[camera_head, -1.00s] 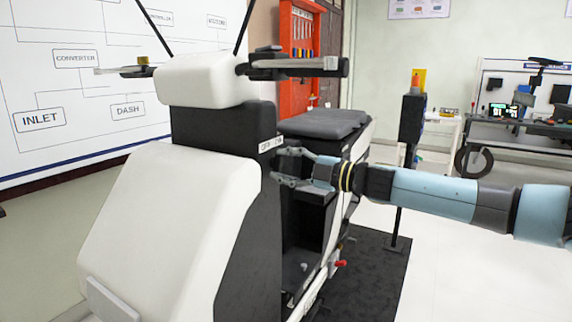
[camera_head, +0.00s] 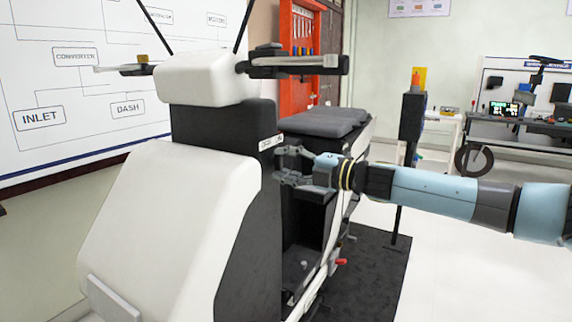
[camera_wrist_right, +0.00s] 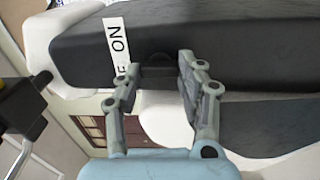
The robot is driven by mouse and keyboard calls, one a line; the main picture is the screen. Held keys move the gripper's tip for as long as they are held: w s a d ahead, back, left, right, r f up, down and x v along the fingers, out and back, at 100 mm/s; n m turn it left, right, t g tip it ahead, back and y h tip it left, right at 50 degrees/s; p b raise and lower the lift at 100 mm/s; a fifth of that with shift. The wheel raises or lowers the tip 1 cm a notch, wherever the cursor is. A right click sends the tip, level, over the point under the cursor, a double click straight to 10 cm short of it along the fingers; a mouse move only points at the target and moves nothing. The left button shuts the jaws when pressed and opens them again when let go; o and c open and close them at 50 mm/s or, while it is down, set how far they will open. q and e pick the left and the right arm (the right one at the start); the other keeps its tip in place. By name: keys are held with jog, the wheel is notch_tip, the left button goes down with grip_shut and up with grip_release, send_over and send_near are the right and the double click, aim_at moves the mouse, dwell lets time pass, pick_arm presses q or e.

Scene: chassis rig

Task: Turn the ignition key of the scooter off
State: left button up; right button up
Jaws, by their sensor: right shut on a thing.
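The white and black scooter (camera_head: 190,200) stands in front of me. My right gripper (camera_head: 279,165) reaches in from the right to the dark panel behind its front shield. In the right wrist view, my right gripper (camera_wrist_right: 160,71) is shut on the small dark ignition key (camera_wrist_right: 157,77) at the panel. The fingers hide part of the key. A white label (camera_wrist_right: 117,45) beside it reads "ON", with its other word partly covered by a finger. The key is too small and dark to read its exact angle. My left gripper is not in view.
The handlebar (camera_head: 295,66) is above my right gripper, and the black seat (camera_head: 325,122) is behind it. A dark post (camera_head: 411,130) stands beyond my arm. A workbench (camera_head: 520,125) is at the back right. The floor at the right is clear.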

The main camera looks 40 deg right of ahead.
jog(key=shift+f, duration=0.1)
jog(key=o, duration=1.2)
jog(key=shift+c, duration=0.2)
jog(key=v, duration=1.2)
